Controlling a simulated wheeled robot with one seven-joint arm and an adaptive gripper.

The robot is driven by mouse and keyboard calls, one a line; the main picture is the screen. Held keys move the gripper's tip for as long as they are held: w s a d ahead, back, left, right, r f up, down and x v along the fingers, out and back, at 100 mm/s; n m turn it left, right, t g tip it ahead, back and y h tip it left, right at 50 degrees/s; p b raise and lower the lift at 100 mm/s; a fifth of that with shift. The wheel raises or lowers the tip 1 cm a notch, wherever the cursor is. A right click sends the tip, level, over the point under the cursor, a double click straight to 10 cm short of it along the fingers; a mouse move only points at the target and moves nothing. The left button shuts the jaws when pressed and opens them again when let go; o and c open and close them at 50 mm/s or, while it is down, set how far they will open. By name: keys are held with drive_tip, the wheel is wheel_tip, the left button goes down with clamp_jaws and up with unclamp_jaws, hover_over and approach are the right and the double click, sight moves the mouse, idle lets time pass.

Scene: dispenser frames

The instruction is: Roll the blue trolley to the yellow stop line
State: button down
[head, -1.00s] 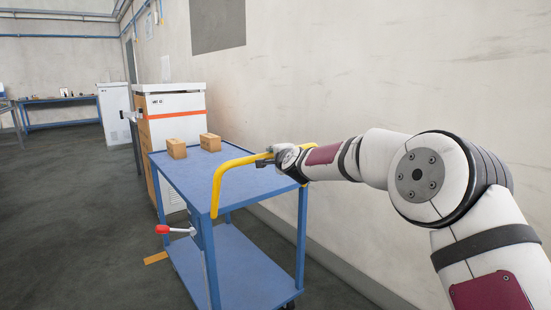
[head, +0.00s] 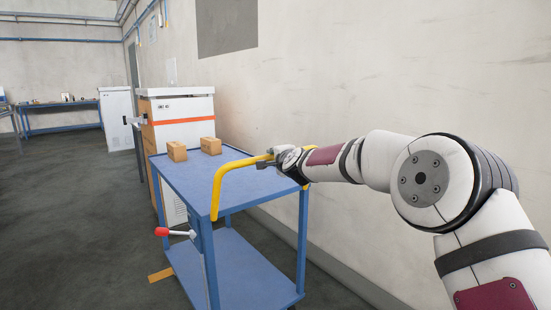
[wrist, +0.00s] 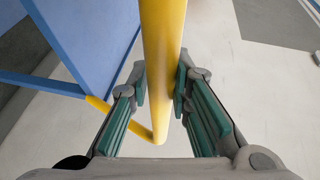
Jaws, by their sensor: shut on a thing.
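The blue trolley (head: 240,268) stands upright ahead of me, with a top deck, a lower shelf and a yellow push handle (head: 216,190). Two small cardboard boxes (head: 177,151) (head: 211,146) sit at the far end of its top. A lever with a red knob (head: 161,231) sticks out on its left side. My gripper (head: 268,160) is shut on the handle bar, which also runs between the fingers in the wrist view (wrist: 163,60). A yellow-orange strip (head: 160,275) lies on the floor left of the trolley; the trolley hides its right part.
A white and brown cabinet with an orange stripe (head: 183,119) stands just beyond the trolley. A wall (head: 400,80) runs along the right. A white cabinet (head: 117,118) and blue workbench (head: 62,105) are farther back. The floor at left (head: 70,210) is clear.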

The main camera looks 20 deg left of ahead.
drive_tip(key=c, duration=1.4)
unclamp_jaws()
drive_tip(key=shift+c, duration=0.2)
drive_tip(key=v, duration=1.2)
drive_tip(key=shift+d, duration=0.1)
